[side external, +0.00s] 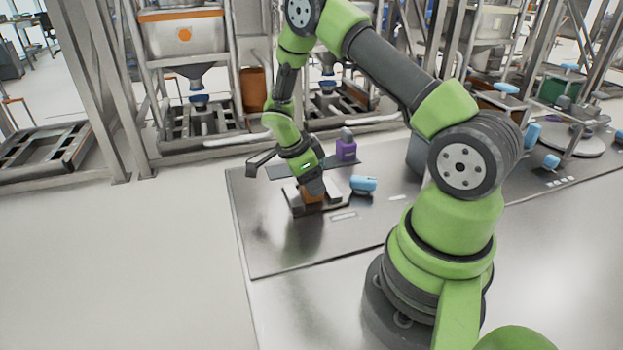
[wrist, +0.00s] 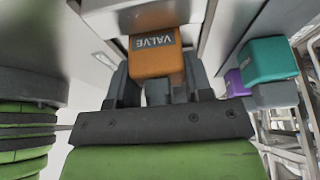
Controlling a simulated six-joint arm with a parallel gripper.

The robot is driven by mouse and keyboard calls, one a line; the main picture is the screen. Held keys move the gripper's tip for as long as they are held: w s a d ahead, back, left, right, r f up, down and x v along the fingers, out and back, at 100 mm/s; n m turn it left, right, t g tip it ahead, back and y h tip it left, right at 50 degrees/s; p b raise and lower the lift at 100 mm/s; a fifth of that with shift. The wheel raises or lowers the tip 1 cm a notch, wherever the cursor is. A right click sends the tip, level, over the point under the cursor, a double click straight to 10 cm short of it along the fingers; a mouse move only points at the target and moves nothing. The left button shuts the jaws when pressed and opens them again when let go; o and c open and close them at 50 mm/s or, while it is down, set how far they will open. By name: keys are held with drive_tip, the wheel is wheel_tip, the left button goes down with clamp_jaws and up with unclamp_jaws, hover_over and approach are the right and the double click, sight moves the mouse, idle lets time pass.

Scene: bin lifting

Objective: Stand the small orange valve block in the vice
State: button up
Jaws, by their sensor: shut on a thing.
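The orange valve block (side external: 311,195) is at the vice (side external: 295,208) on the metal table in the side view. In the wrist view the block (wrist: 151,58), labelled VALVE, sits between the two dark fingers of my gripper (wrist: 156,75). My gripper (side external: 315,186) is shut on it and points down from above. A grey part of the vice (wrist: 140,18) shows just beyond the block in the wrist view. The block looks roughly upright at the vice jaws. Its underside is hidden, so I cannot tell whether it rests on the vice floor.
A light blue rounded part (side external: 363,184) lies right of the vice. A purple block (side external: 346,150) stands behind on a dark strip (side external: 285,171). A teal-topped part (wrist: 268,60) is at the right in the wrist view. The table's front left (side external: 275,245) is clear.

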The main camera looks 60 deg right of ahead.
drive_tip(key=o, duration=1.5)
drive_tip(key=shift+o, duration=0.2)
drive_tip(key=shift+r, duration=3.95)
drive_tip(key=shift+r, duration=0.1)
drive_tip(key=a+r+n+t, duration=0.3)
drive_tip(key=a+r+n, duration=0.3)
drive_tip(key=r, duration=0.3)
drive_tip(key=s+a+r+n+t+y, duration=0.5)
drive_tip(key=s+a+r+n, duration=0.5)
drive_tip(key=n, duration=0.7)
drive_tip(key=s+a+t, duration=0.2)
drive_tip(key=shift+a+r, duration=0.35)
drive_tip(key=shift+a, duration=0.05)
